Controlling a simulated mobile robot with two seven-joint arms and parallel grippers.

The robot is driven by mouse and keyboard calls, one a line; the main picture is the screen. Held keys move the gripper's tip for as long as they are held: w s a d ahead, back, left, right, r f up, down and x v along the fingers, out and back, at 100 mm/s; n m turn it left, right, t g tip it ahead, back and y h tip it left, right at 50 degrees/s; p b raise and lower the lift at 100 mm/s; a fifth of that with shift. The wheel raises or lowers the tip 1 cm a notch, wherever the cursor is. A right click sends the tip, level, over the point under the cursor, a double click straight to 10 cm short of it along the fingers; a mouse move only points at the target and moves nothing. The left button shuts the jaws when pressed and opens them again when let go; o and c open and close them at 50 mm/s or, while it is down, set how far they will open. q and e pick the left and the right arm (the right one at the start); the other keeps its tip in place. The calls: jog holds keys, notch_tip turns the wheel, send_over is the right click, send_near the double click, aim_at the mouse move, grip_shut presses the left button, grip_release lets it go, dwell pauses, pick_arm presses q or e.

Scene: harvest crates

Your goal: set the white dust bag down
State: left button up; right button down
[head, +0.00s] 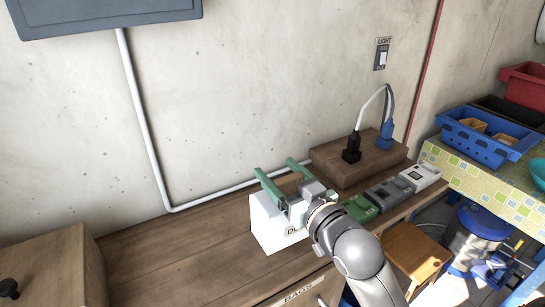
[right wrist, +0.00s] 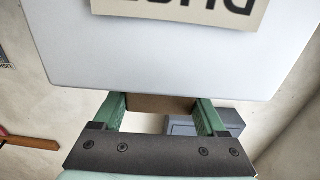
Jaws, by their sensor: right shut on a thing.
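The white dust bag (head: 265,224) is a pale box-like shape over the wooden worktop (head: 165,252) in the head view. A label that begins "DU" shows on its front, partly hidden by my right gripper. My right gripper (head: 276,170), with green fingers, is shut on the bag, its fingers reaching across the bag's upper part. In the right wrist view the bag (right wrist: 180,62) fills the upper middle, with its label upside down and cut by the top edge. I cannot tell whether its underside touches the worktop. My left gripper is not in view.
A wooden block (head: 338,170) with black and blue plugs stands behind on the right. Green (head: 360,207), dark grey (head: 390,193) and white (head: 420,178) units line the worktop's right part. A wooden box (head: 55,272) stands at the left. The worktop between it and the bag is clear.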

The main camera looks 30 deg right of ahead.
aim_at(275, 242)
jog(key=shift+s+d, duration=0.1)
jog(key=shift+f, duration=0.25)
jog(key=shift+m+h, duration=0.4)
jog(key=shift+h, duration=0.3)
jog(key=f, duration=0.1)
jog(key=s+a+f, duration=0.1)
jog(key=f, duration=0.1)
jog(key=s+f, duration=0.1)
jog(key=f, duration=0.1)
jog(key=shift+a+f, duration=0.1)
jog(key=shift+a, duration=0.25)
jog(key=shift+n+y, duration=0.3)
jog(key=shift+y, duration=0.2)
jog(key=s+a+f, duration=0.2)
jog(key=a+f, duration=0.1)
jog(key=shift+s+a+f, duration=0.1)
jog(key=shift+s+f, duration=0.1)
jog(key=shift+s, duration=0.1)
jog(key=shift+s+a+f, duration=0.15)
jog(key=shift+a, duration=0.1)
